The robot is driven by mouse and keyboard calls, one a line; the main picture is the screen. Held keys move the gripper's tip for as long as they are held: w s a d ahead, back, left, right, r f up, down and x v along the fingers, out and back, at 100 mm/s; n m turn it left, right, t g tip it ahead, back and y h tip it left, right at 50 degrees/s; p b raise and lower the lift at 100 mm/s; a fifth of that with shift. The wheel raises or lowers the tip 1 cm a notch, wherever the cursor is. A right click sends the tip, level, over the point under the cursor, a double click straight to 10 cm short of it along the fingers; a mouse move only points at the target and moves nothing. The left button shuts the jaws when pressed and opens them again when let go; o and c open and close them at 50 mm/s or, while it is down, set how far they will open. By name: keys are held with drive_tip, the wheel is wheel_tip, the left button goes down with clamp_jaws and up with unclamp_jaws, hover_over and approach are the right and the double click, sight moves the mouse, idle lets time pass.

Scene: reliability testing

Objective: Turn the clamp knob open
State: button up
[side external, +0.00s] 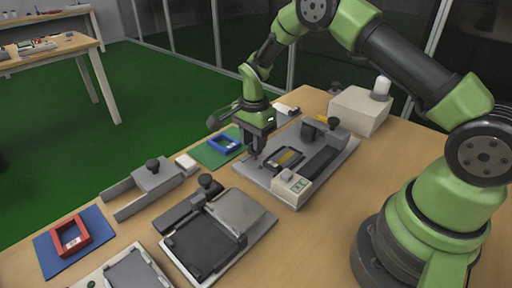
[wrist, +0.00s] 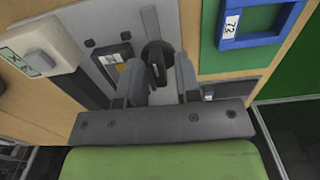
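In the wrist view a dark round knob (wrist: 157,52) with a raised bar lies between the two fingers of my gripper (wrist: 158,76). The fingers stand apart on either side of the knob; I cannot tell whether they touch it. In the side view my gripper (side external: 256,150) points down at the left end of a grey fixture plate (side external: 326,167), and the knob under it is hidden or too small to make out. A dark device with a yellow label (side external: 285,158) lies on this plate, and shows partly in the wrist view (wrist: 113,57).
A white box with a small display (side external: 291,188) sits at the plate's front edge. A blue frame (side external: 223,143) lies on a green mat to the left. Other fixtures (side external: 204,248) and a red frame (side external: 70,236) stand nearer the camera.

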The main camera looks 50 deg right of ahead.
drive_tip(key=shift+d+r, duration=0.1)
drive_tip(key=shift+r, duration=2.15)
drive_tip(key=shift+s+r, duration=0.1)
drive_tip(key=shift+r, duration=0.2)
drive_tip(key=s+a+r+n+t, duration=0.2)
drive_tip(key=s+r+n, duration=0.15)
drive_tip(key=r, duration=0.45)
drive_tip(key=s+a+r+n+t, duration=0.1)
drive_tip(key=s+r+n, duration=0.3)
drive_tip(key=r, duration=0.5)
drive_tip(key=s+a+r+n+t+y, duration=0.1)
drive_tip(key=s+r+n+t, duration=0.1)
drive_tip(key=s, duration=0.6)
drive_tip(key=s+a+r+n+t+y, duration=0.1)
drive_tip(key=s+n, duration=0.3)
drive_tip(key=s, duration=0.4)
drive_tip(key=shift+s+a+r+t, duration=0.25)
drive_tip(key=shift+a+r+t, duration=0.3)
drive_tip(key=shift+t, duration=0.05)
